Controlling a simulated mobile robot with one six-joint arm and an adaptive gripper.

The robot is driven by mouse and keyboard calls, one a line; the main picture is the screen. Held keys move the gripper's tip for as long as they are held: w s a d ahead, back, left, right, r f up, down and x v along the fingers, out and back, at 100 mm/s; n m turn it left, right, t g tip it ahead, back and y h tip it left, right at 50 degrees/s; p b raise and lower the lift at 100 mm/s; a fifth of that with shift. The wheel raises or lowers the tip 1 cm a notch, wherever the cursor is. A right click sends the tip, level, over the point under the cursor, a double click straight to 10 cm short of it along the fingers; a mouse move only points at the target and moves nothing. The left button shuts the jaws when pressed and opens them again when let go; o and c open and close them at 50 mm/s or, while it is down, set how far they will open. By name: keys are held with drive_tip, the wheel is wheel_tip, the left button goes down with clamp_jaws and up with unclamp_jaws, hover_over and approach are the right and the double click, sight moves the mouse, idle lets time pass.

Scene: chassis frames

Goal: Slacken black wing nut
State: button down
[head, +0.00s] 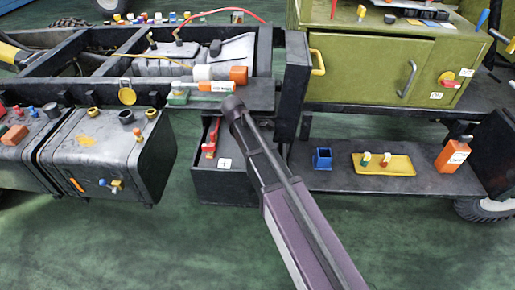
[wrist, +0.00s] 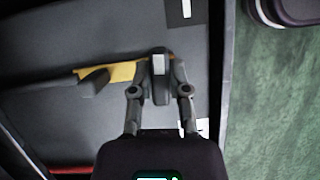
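In the wrist view, a black wing nut (wrist: 160,66) with a white stripe stands on edge between the fingertips of my gripper (wrist: 160,77). The fingers press against both its sides, with no clear gap. A yellow patch (wrist: 122,71) lies just left of it on the dark grey surface. The wing nut is hidden there behind my gripper and arm.
A red clamp (head: 211,138) stands on the box left of my arm. A grey tank (head: 108,150) is further left. To the right, a shelf holds a blue cup (head: 322,159), a yellow tray (head: 398,168) and an orange box (head: 451,156). The rail (head: 255,95) is close above.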

idle(0.3)
drive_tip(key=shift+s+m+g+y, duration=0.15)
drive_tip(key=shift+m+g, duration=0.3)
drive_tip(key=shift+m, duration=0.7)
drive_tip(key=shift+w+m+g+y, duration=0.1)
drive_tip(key=shift+m+g+y, duration=0.25)
drive_tip(key=shift+m, duration=0.8)
drive_tip(key=c, duration=0.6)
unclamp_jaws()
drive_tip(key=shift+r, duration=0.1)
